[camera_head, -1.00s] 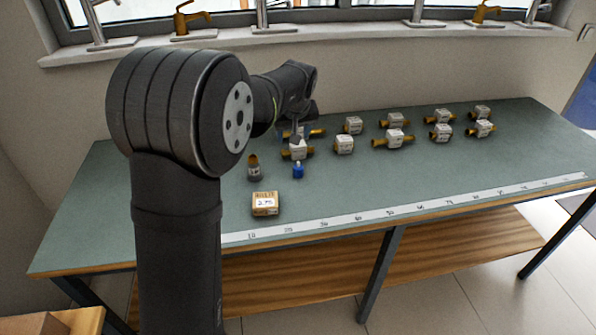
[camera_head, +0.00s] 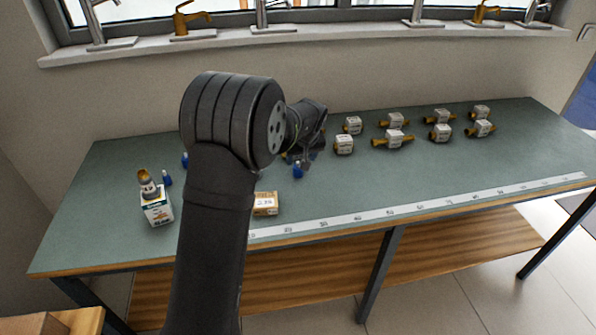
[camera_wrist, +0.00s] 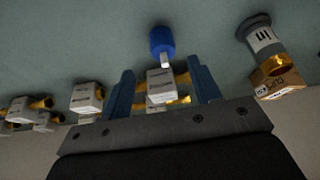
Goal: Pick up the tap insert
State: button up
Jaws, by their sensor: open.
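A small blue piece with a pale square stem, which looks like the tap insert, stands on the bench (camera_head: 298,171). In the wrist view the blue piece (camera_wrist: 162,42) lies just beyond the fingertips, roughly centred between them and not gripped. My gripper (camera_head: 303,152) is above and close behind it in the head view; the gap is hard to judge. In the wrist view my gripper (camera_wrist: 162,72) is open, its blue fingers apart. A white block valve with brass ends (camera_wrist: 162,84) shows between the fingers; its distance from them is unclear.
A grey piece with a brass end (camera_wrist: 262,42) stands beside a small carton (camera_head: 265,204). Several white-and-brass valves (camera_head: 394,139) fill the right back. The right front of the bench (camera_head: 440,180) is clear.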

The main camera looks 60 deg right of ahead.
aim_at(298, 163)
jog(key=x, duration=0.5)
jog(key=shift+w+a+f, duration=0.1)
jog(key=shift+w+a, duration=0.1)
jog(key=c, duration=1.1)
